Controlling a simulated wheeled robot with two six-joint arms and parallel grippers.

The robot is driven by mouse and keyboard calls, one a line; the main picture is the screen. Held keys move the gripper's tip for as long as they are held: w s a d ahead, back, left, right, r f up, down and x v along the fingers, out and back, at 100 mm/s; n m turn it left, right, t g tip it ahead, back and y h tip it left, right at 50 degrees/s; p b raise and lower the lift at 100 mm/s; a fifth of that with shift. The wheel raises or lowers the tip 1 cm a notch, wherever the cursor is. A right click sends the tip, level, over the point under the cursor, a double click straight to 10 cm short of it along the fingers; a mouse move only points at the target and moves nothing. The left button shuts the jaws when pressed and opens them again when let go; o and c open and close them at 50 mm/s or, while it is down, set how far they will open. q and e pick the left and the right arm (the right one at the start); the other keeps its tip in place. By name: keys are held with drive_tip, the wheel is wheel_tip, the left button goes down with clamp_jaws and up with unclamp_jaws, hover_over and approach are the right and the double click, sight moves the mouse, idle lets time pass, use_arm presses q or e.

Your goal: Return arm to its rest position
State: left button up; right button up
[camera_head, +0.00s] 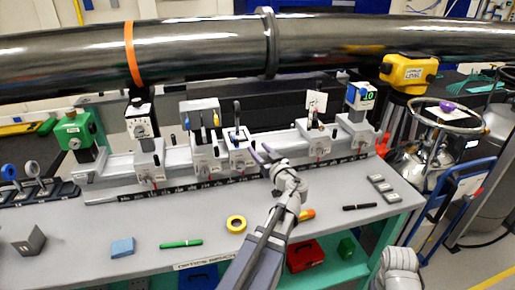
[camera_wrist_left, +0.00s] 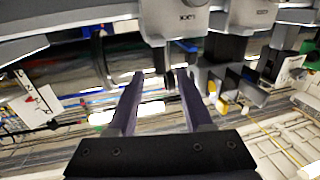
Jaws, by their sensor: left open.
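My left arm reaches over the optics bench from the lower middle of the head view. My left gripper (camera_head: 263,153) is at the front of the rail (camera_head: 210,165), close to a grey carriage (camera_head: 238,155) with a dark post. In the left wrist view the two dark fingers of this gripper (camera_wrist_left: 154,78) are apart, with nothing clearly held between them. Dark posts and grey mounts lie just beyond the fingertips; I cannot tell whether they touch. Part of my right arm (camera_head: 398,268) shows at the lower right, and its gripper is out of view.
A large dark pipe (camera_head: 200,50) crosses above the rail. A yellow level (camera_head: 408,70) stands at right.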

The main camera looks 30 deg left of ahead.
idle(0.4)
use_arm(q)
drive_tip(key=s+d+f+m+g+h+p, duration=0.1)
drive_tip(key=s+d+f+m+h+p, duration=0.1)
drive_tip(key=d, duration=0.4)
drive_tip(key=s+d+f+m+g+h+p, duration=0.1)
drive_tip(key=s+d+f+m+g+h, duration=0.1)
drive_tip(key=d, duration=0.4)
drive_tip(key=s+d+f+m+g+h+p, duration=0.1)
drive_tip(key=s+d+f+m+h+p, duration=0.1)
drive_tip(key=d+f+h, duration=0.2)
drive_tip(key=shift+s+d+f+m+g+p, duration=0.15)
drive_tip(key=shift+d+f+m, duration=0.05)
drive_tip(key=shift+d+f, duration=0.45)
drive_tip(key=shift+s+d+f+m+g+p, duration=0.2)
drive_tip(key=shift+d+f, duration=0.25)
drive_tip(key=shift+d, duration=0.3)
drive_tip(key=s+d+f+m+g+h+p, duration=0.1)
drive_tip(key=s+d+m+g+h, duration=0.1)
drive_tip(key=s+d, duration=0.4)
drive_tip(key=s+d+f+m+g+h+p, duration=0.1)
drive_tip(key=s+d+m+h, duration=0.3)
drive_tip(key=d, duration=0.9)
drive_tip(key=s+f+m+g, duration=0.1)
drive_tip(key=s+m, duration=0.1)
drive_tip(key=m, duration=0.1)
drive_tip(key=shift+f+h+p, duration=0.15)
drive_tip(key=shift+h+p, duration=0.15)
drive_tip(key=shift+p, duration=0.05)
